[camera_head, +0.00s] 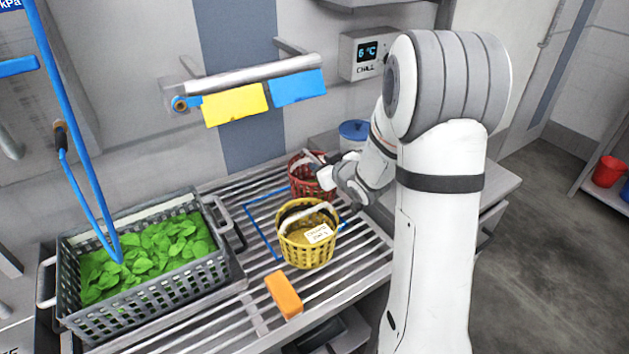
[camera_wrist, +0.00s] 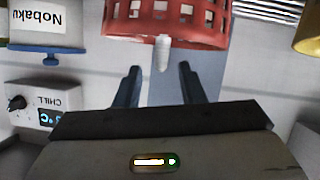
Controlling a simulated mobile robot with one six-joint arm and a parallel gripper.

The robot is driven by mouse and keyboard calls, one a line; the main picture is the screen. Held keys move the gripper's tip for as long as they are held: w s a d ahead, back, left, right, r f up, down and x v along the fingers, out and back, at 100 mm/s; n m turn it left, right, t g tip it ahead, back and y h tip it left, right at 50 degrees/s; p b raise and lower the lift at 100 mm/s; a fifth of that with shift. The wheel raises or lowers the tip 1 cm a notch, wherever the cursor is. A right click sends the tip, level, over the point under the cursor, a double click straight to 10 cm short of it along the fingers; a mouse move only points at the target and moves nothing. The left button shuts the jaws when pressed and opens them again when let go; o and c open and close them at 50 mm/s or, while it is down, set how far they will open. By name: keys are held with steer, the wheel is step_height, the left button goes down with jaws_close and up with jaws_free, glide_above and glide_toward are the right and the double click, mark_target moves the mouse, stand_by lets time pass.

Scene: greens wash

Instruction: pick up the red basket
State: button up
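The red basket (camera_head: 299,184) stands on the slatted metal rack, behind the yellow basket (camera_head: 295,250), and is partly hidden by my gripper and the yellow basket. In the wrist view the red basket (camera_wrist: 200,32) fills the top middle, with a pale, narrow piece (camera_wrist: 163,52), likely its handle seen end-on, in line with the gap between my fingers. My gripper (camera_wrist: 158,70) is open, its two dark fingers apart with nothing clearly held. In the head view my gripper (camera_head: 318,164) is at the red basket's upper right side; contact cannot be told.
A grey crate of green leaves (camera_head: 228,268) is at left, with blue hoses hanging over it. An orange block (camera_head: 284,294) lies on the rack in front. A blue-lidded container (camera_head: 354,130) stands behind, below the chill display box (camera_head: 360,52). A rail with yellow and blue cloths hangs above.

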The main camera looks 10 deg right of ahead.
mark_target(316, 160)
steer(key=x, duration=0.3)
steer(key=shift+w+a, duration=0.15)
jaws_close()
stand_by(0.5)
